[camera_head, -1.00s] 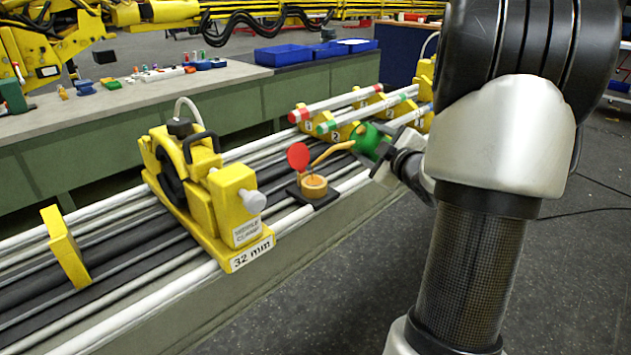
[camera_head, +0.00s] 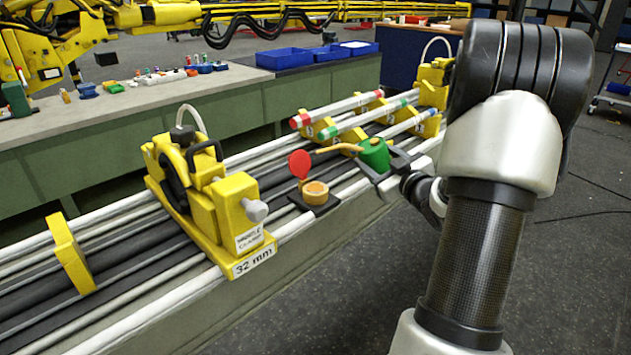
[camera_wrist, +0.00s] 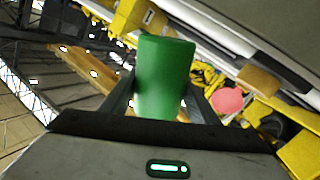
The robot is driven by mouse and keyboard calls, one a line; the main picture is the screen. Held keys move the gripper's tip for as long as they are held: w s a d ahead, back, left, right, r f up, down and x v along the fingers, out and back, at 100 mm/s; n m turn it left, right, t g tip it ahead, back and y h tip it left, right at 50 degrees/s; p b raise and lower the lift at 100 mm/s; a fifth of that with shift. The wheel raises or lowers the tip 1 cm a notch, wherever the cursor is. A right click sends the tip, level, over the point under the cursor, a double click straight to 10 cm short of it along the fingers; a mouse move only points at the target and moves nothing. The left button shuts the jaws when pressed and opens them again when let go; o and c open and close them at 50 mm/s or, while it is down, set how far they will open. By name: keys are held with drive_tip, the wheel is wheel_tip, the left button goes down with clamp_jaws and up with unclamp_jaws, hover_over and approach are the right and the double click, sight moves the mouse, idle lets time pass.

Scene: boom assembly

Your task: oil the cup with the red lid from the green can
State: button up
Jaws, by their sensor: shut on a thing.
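In the wrist view the can (camera_wrist: 163,75) stands between both fingers. The cup (camera_head: 315,191) is a small orange-yellow round pot on a dark plate. Its red lid (camera_head: 299,163) stands open at the cup's far left side. The red lid also shows in the wrist view (camera_wrist: 228,100).
A yellow clamp unit (camera_head: 214,200) marked 32 mm stands left of the cup on the rails. White tubes with red and green ends (camera_head: 335,110) lie behind the can on yellow supports. A bench (camera_head: 150,95) with small parts and blue bins (camera_head: 284,57) is further back.

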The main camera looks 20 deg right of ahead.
sight(383, 148)
wheel_tip(383, 148, up, 4)
drive_tip(key=m+p, duration=0.3)
drive_tip(key=shift+f+t, duration=0.25)
drive_tip(key=shift+t, duration=0.05)
drive_tip(key=shift+r+m+p, duration=0.25)
drive_tip(key=shift+m+p, duration=0.1)
drive_tip(key=shift+m, duration=0.35)
